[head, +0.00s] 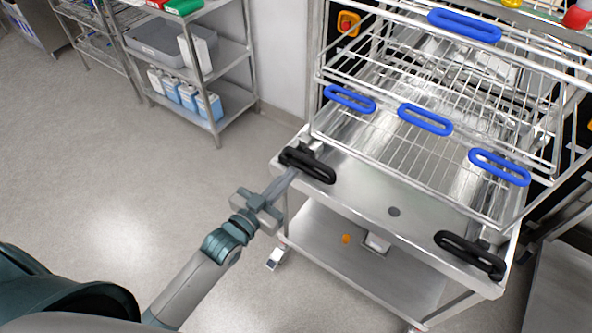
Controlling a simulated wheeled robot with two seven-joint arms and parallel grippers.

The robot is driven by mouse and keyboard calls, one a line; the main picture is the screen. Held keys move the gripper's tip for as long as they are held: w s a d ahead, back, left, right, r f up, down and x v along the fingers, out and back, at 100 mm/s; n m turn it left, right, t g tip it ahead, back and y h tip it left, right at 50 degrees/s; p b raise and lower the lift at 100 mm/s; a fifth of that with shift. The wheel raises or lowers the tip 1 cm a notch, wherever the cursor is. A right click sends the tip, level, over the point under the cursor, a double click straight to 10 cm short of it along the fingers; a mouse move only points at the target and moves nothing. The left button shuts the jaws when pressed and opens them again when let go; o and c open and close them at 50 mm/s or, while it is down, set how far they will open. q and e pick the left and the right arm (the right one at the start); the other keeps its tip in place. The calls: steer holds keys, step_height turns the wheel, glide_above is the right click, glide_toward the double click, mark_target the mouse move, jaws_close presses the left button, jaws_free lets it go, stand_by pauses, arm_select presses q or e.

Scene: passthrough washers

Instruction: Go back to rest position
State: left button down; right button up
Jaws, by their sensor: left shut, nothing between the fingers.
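My left gripper (288,182) is shut with nothing between its fingers. Its arm comes in from the lower left. The fingertips are close to the black left handle (308,165) on the front of a steel trolley (392,212); I cannot tell whether they touch it. A second black handle (470,256) is at the trolley's right front. My right gripper does not show.
A steel shelf (232,85) with several bottles (188,96) stands at the upper left. The floor (110,170) to the left is clear.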

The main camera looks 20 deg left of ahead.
arm_select(q)
steer(key=shift+s+a, duration=0.25)
steer(key=shift+s, duration=0.4)
steer(key=s+a+f+g+y, duration=0.15)
steer(key=s+f, duration=0.25)
steer(key=f, duration=0.9)
steer(key=s+a+f+n+g+y, duration=0.1)
steer(key=s+a+f+g, duration=0.2)
steer(key=f, duration=0.9)
steer(key=s+a+f+g+y, duration=0.1)
steer(key=s+f+g, duration=0.3)
steer(key=f, duration=0.9)
steer(key=s+f+g, duration=0.2)
steer(key=s+f, duration=0.4)
steer(key=s, duration=0.5)
steer(key=s+a+f+g+y, duration=0.1)
steer(key=s+f+g, duration=0.1)
steer(key=s+f, duration=0.5)
steer(key=s+a+f+g+y+b, duration=0.1)
steer(key=s+f+g, duration=0.2)
steer(key=s, duration=1.4)
step_height(320, 180, down, 4)
steer(key=shift+s+n, duration=0.2)
steer(key=shift+n, duration=0.1)
